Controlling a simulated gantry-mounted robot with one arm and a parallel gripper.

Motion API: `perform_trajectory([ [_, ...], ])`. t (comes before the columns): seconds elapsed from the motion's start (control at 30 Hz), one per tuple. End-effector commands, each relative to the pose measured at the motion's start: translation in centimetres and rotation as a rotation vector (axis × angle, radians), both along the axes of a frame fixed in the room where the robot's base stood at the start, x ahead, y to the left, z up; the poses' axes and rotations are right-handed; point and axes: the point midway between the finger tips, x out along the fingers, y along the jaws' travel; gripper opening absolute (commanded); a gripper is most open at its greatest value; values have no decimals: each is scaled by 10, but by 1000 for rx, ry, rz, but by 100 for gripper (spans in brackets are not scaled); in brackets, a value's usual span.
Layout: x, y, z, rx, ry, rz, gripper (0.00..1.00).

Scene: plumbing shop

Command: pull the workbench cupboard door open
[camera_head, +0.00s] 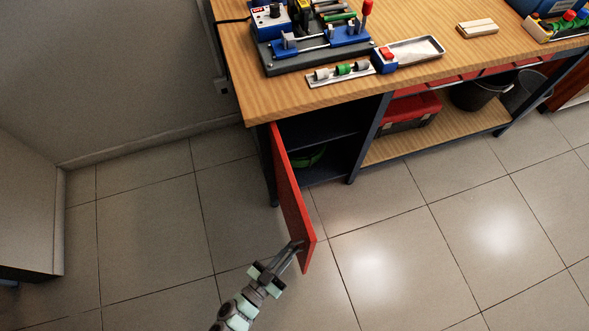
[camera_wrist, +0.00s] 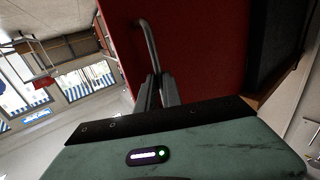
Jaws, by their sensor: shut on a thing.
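The red cupboard door (camera_head: 290,195) of the workbench (camera_head: 255,108) stands wide open, swung out from its left edge toward the front. The dark cupboard interior (camera_head: 328,148) shows behind it, with a green coiled thing (camera_head: 312,157) inside. My gripper (camera_head: 296,248) is at the door's free edge, on its outer face. In the wrist view my gripper (camera_wrist: 157,88) is shut on the grey bar handle (camera_wrist: 149,42), in front of the red door (camera_wrist: 200,50). The handle is too small to make out in the head view.
A red toolbox (camera_head: 408,112) and dark buckets (camera_head: 478,94) sit on the lower shelf right of the cupboard. Tools and a metal tray (camera_head: 415,50) lie on the bench top. The tiled floor (camera_head: 400,250) around the door is clear. A pale cabinet (camera_head: 30,200) stands at the left.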

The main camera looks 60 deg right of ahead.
Motion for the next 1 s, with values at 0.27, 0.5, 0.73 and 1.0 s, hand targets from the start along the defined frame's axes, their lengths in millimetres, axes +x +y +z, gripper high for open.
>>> perform_trajectory([
  [0.27, 10, -1, 1, -2, -4, -4, 0],
  [0.5, 10, -1, 2, -3, -4, -5, 0],
  [0.73, 10, -1, 2, -5, -4, -6, 21],
  [1.0, 8, 0, 2, -4, -3, -9, 31],
])
